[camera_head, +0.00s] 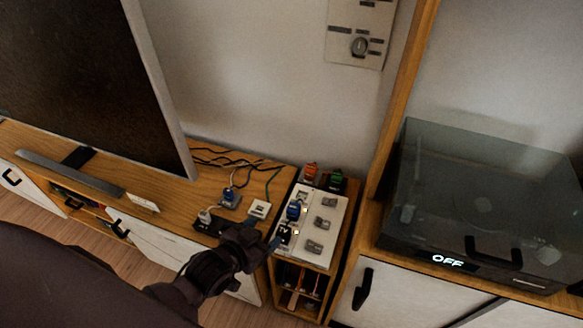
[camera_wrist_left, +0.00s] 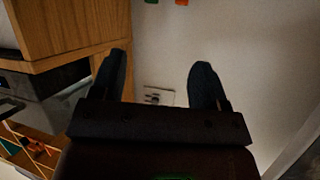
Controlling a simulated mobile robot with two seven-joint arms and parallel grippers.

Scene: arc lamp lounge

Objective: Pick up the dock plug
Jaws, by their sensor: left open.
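Several plugs show in the head view, and I cannot read which one is the dock plug. A blue plug (camera_head: 293,210) stands on the white socket panel (camera_head: 335,219), near a small dark label reading "TV". An orange plug (camera_head: 310,172) and a green plug (camera_head: 337,181) sit behind the panel's far edge. Another blue plug (camera_head: 231,197) and a whitish plug (camera_head: 204,215) are on the wooden console to the left. My left gripper (camera_head: 270,239) is by the panel's near left corner. In the left wrist view its fingers (camera_wrist_left: 160,72) are apart with nothing between them.
A large screen (camera_head: 90,80) stands on the console (camera_head: 170,185) at left, with dark cables behind the plugs. A glass-lidded box (camera_head: 480,200) marked "OFF" stands at right. A wall plate with a knob (camera_head: 358,45) is above. Grey blocks (camera_head: 322,224) sit on the panel.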

